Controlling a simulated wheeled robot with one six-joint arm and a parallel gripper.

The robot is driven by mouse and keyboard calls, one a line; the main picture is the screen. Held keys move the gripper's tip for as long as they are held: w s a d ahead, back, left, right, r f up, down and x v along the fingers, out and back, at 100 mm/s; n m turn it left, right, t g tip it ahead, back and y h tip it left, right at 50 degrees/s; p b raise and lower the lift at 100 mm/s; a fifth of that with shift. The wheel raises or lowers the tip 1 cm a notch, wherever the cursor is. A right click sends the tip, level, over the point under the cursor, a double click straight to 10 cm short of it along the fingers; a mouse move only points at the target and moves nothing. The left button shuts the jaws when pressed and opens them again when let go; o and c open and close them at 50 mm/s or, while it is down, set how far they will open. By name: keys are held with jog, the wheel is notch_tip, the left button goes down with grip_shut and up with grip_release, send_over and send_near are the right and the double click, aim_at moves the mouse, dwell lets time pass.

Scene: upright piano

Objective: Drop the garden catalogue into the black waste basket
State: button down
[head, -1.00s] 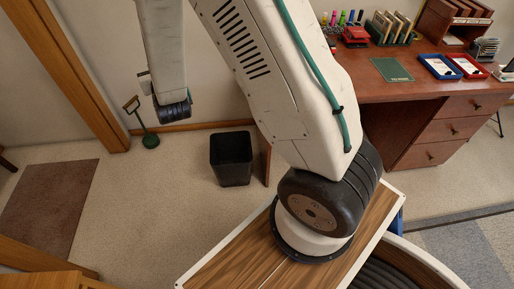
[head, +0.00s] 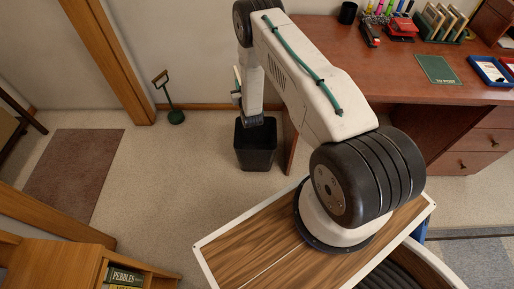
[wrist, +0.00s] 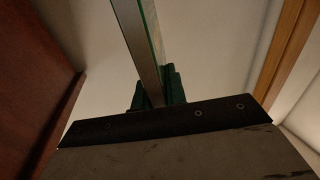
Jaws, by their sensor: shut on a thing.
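The black waste basket (head: 256,158) stands upright on the carpet by the left end of the desk, its rim partly hidden by my wrist above it. My gripper (head: 237,95) is small and partly hidden behind my wrist in the head view, above the basket's back left side. In the wrist view my gripper (wrist: 158,92) is shut on a thin, flat thing with a pale edge and a green side, seen edge-on, which I take as the garden catalogue (wrist: 137,45). Its cover is not readable. The basket does not show in the wrist view.
Carpet left of the basket is clear. A low bookcase (head: 95,265) is at front left.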

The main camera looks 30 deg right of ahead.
jog(key=s+d+f, duration=0.2)
jog(key=s+f, duration=0.2)
jog(key=f, duration=0.8)
jog(key=s+d+f, duration=0.3)
jog(key=s+f, duration=0.1)
jog(key=f, duration=0.7)
jog(key=shift+f, duration=0.4)
jog(key=c, duration=1.3)
grip_release()
jog(key=shift+c, duration=0.2)
jog(key=v, duration=0.7)
jog(key=shift+s, duration=0.35)
jog(key=shift+r, duration=0.1)
